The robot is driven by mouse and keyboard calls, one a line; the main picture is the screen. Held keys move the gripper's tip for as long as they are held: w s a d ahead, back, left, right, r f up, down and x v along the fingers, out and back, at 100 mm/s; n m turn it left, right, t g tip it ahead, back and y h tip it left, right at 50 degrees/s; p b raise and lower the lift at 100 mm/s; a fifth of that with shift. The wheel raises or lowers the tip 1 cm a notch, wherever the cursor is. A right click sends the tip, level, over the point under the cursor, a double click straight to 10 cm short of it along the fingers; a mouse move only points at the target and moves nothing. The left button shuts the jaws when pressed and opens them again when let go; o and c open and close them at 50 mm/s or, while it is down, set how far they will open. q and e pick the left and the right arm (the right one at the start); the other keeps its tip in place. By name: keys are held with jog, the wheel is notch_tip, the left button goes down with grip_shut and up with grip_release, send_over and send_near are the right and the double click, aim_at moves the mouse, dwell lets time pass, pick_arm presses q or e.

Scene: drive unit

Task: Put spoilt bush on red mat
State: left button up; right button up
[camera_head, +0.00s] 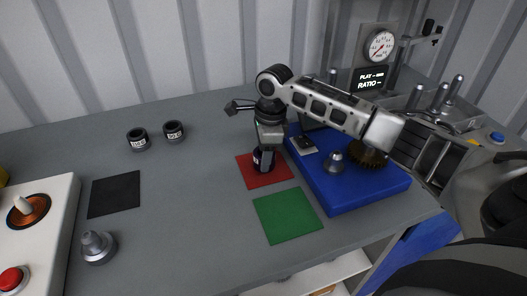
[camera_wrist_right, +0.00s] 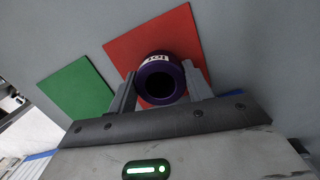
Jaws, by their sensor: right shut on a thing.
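The bush in my right gripper is a short dark purple ring (camera_wrist_right: 160,80) with a white label. In the head view it shows as a dark ring (camera_head: 263,160) over the red mat (camera_head: 245,172). My right gripper (camera_head: 266,163) is shut on it, with a finger on each side. The red mat (camera_wrist_right: 135,48) lies right under or just below the bush; I cannot tell whether they touch. Two other dark labelled bushes, one (camera_head: 138,139) and another (camera_head: 174,131), stand at the back left. My left gripper is not in view.
A green mat (camera_head: 288,216) lies in front of the red one, and a black mat (camera_head: 115,194) lies at left. A blue tray (camera_head: 358,196) with metal parts stands close at right. A grey metal part (camera_head: 97,247) stands front left.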

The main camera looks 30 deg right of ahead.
jog(key=o, duration=0.9)
jog(key=r, duration=0.4)
jog(key=d+r, duration=0.1)
jog(key=r, duration=0.7)
jog(key=shift+s+d+b, duration=0.15)
jog(key=shift+s+b, duration=0.15)
jog(key=shift+s, duration=0.05)
